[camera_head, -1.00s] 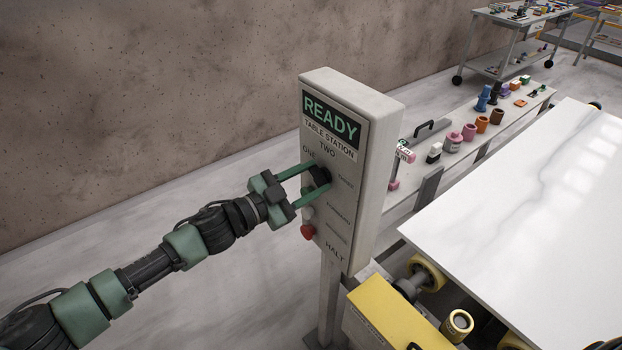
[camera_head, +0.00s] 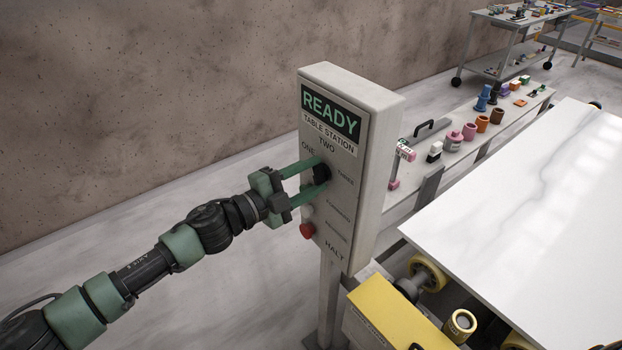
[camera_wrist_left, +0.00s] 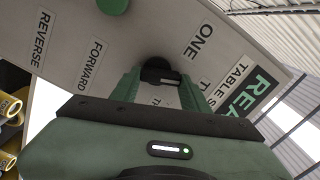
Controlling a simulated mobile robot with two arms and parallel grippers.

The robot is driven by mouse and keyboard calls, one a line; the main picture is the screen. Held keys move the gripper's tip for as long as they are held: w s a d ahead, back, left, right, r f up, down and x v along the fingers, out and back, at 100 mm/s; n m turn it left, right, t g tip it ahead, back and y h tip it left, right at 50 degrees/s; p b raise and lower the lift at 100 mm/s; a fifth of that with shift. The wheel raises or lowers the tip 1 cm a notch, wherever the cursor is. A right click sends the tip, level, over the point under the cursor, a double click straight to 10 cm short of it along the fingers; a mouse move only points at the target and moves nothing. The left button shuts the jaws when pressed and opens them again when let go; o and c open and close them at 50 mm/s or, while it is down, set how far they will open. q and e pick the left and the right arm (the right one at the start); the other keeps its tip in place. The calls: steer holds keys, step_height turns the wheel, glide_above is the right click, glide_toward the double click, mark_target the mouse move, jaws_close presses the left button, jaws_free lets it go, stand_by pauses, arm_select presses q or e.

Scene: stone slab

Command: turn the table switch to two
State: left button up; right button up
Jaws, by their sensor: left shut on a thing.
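The table station (camera_head: 380,150) is a pale grey box on a post. Its front reads READY, TABLE STATION, ONE, TWO, THREE and HALT. The table switch is a black knob (camera_head: 321,173) below the word TWO. My left gripper (camera_head: 321,172) is shut on this knob, with one green finger above and one below. The wrist view shows the knob (camera_wrist_left: 158,70) between the fingertips, with a short white mark on it. The words ONE and part of TWO show beside it; the fingers hide other lettering. I cannot tell which word the mark points at. My right gripper is out of view.
A red button (camera_head: 307,231) sits low on the panel, below the gripper. The stone slab (camera_head: 540,200) lies to the right, near a yellow machine part (camera_head: 400,318). A narrow bench (camera_head: 470,150) with small parts stands behind. Floor left of the station is clear.

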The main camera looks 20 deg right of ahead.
arm_select(q)
steer(key=m, duration=0.2)
steer(key=shift+s+f+m+b, duration=0.1)
steer(key=shift+f+m+b, duration=0.05)
steer(key=shift+m+b, duration=0.25)
steer(key=shift+m, duration=0.7)
steer(key=o, duration=1.4)
steer(key=shift+c, duration=0.2)
steer(key=b+v, duration=0.2)
steer(key=v, duration=0.6)
